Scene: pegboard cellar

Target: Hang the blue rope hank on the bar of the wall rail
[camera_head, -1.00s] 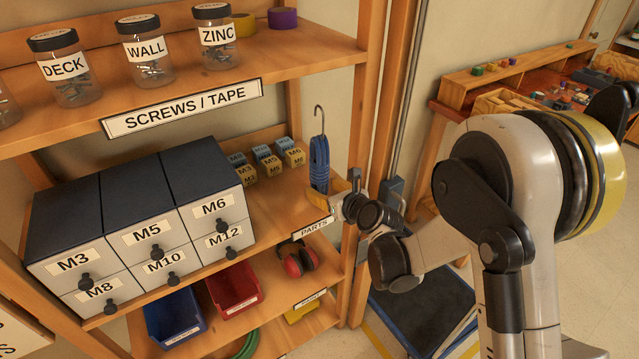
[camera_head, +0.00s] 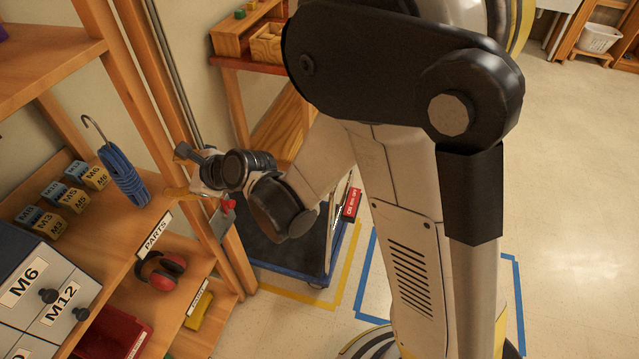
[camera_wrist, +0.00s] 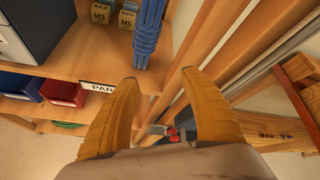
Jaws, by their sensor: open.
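The blue rope hank (camera_head: 123,174) stands upright on the middle shelf, near its right end, with a metal hook rising from its top. It also shows in the wrist view (camera_wrist: 149,30), ahead of the fingers and cut off by the top edge. My gripper (camera_wrist: 157,76) is open, its two yellow fingers apart with nothing between them. In the head view my gripper (camera_head: 178,192) is at the shelf's right end, just right of the hank and apart from it; its fingers are partly hidden there. I cannot make out the wall rail's bar in these frames.
Small labelled boxes (camera_head: 72,188) stand left of the hank, and a drawer cabinet (camera_head: 40,290) is further left. The wooden shelf post (camera_head: 150,90) is close to my gripper. Red earmuffs (camera_head: 160,270) lie on the shelf below. Open floor lies at the right.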

